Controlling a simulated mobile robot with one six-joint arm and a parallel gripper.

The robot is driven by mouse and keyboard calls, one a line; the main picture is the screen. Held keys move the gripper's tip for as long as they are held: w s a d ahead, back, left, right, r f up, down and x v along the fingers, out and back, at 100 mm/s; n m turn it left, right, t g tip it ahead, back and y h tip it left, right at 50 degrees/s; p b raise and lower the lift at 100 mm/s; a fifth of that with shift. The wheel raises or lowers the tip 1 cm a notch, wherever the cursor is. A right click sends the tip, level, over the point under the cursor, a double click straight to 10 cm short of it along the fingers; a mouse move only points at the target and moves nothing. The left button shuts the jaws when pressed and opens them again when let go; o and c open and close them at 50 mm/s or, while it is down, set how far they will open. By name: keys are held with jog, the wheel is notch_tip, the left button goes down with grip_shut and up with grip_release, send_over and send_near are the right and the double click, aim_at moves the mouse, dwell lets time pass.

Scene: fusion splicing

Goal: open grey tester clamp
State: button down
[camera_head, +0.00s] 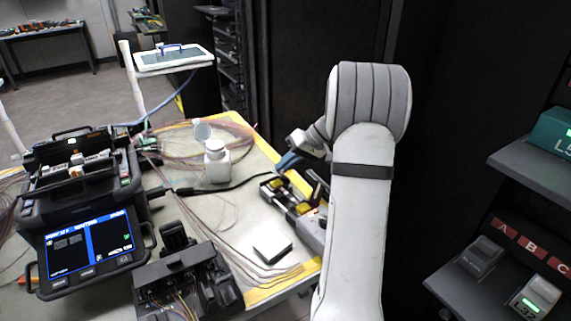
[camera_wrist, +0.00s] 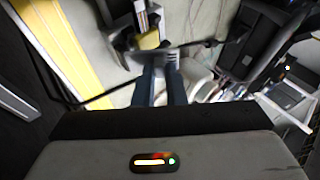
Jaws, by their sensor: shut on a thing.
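The tester (camera_head: 308,226) is a grey unit with yellow and black parts at the right edge of the work table, partly hidden behind my arm. My gripper (camera_head: 288,163) is above its far end, with blue fingers pointing down and left. In the wrist view my gripper (camera_wrist: 161,72) has its two blue fingers close together on a flat grey piece (camera_wrist: 184,50), which looks like the grey tester clamp. The exact contact is blurred. A yellow block (camera_wrist: 149,40) of the tester is just beyond the fingertips.
A fusion splicer (camera_head: 85,235) with a lit screen stands at the left. A white bottle (camera_head: 216,163), a black cable and loose fibres lie between. A black fixture (camera_head: 188,280) and a small dark box (camera_head: 272,247) are in front. A shelf (camera_head: 500,285) stands at the right.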

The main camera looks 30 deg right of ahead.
aim_at(285, 176)
dwell(0.4)
jog(key=c, duration=1.5)
grip_release()
notch_tip(285, 176, up, 10)
jog(key=shift+p, duration=0.55)
jog(key=s+a+r+g+h+p, duration=0.2)
jog(key=s+a+r+h+p, duration=0.25)
jog(key=s+a, duration=0.8)
jog(key=shift+s+a+t+h+p, duration=0.15)
jog(key=shift+s+a+h+p, duration=0.7)
jog(key=shift+s, duration=1.4)
jog(key=shift+s+a+t+h+p, duration=0.1)
jog(key=shift+s+a+h+p, duration=0.3)
jog(key=shift+s+a+p, duration=1.35)
jog(key=shift+s+a+t+h+p, duration=0.15)
jog(key=shift+s+a+h+p, duration=0.4)
jog(key=shift+s, duration=2.15)
